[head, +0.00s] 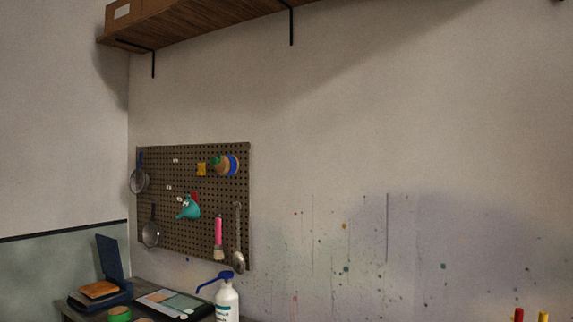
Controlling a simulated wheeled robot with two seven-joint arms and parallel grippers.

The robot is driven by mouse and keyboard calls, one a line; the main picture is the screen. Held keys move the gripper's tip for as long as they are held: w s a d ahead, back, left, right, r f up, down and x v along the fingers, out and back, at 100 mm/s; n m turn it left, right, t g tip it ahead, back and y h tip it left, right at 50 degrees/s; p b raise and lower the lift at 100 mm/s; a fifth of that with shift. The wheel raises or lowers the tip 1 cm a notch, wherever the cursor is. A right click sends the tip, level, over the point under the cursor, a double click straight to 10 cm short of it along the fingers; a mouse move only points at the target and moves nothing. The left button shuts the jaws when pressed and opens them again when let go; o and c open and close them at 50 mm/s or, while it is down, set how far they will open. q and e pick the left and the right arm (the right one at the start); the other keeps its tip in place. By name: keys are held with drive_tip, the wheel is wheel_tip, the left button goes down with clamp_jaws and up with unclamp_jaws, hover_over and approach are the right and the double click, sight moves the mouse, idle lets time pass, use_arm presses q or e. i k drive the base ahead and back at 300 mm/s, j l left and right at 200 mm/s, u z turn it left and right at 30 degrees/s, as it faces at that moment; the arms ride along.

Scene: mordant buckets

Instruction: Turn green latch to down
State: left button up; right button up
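I cannot make out a green latch in the head view. The green things I see are a small green piece at the left of some round tan and blue items (226,165) on the pegboard, and a round green object (119,314) at the bottom edge. Whether either belongs to a latch I cannot tell. Neither of my grippers is in view.
A pegboard (190,240) with hanging utensils and a teal object (188,208) is on the wall. Below it stand a white pump bottle (227,300), a blue open box (110,262) and a flat tray (192,314). A wooden shelf (215,28) is overhead. The paint-splattered wall at right is bare.

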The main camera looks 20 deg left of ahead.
sight(214, 160)
drive_tip(key=j+z, duration=0.3)
drive_tip(key=j, duration=0.15)
drive_tip(key=j+z, duration=0.3)
drive_tip(key=j, duration=0.15)
drive_tip(key=j+z, duration=0.3)
drive_tip(key=j, duration=0.15)
drive_tip(key=k+j+z, duration=0.25)
drive_tip(key=j, duration=0.15)
drive_tip(key=j+z, duration=0.3)
drive_tip(key=k+j, duration=0.2)
drive_tip(key=j, duration=0.25)
drive_tip(key=k+j, duration=0.2)
drive_tip(key=j, duration=0.25)
drive_tip(key=k+j+z, duration=0.1)
drive_tip(key=j, duration=0.35)
drive_tip(key=k+j, duration=0.55)
drive_tip(key=j, duration=0.3)
drive_tip(key=k+j+z, duration=0.1)
drive_tip(key=j, duration=0.35)
drive_tip(key=k, duration=0.1)
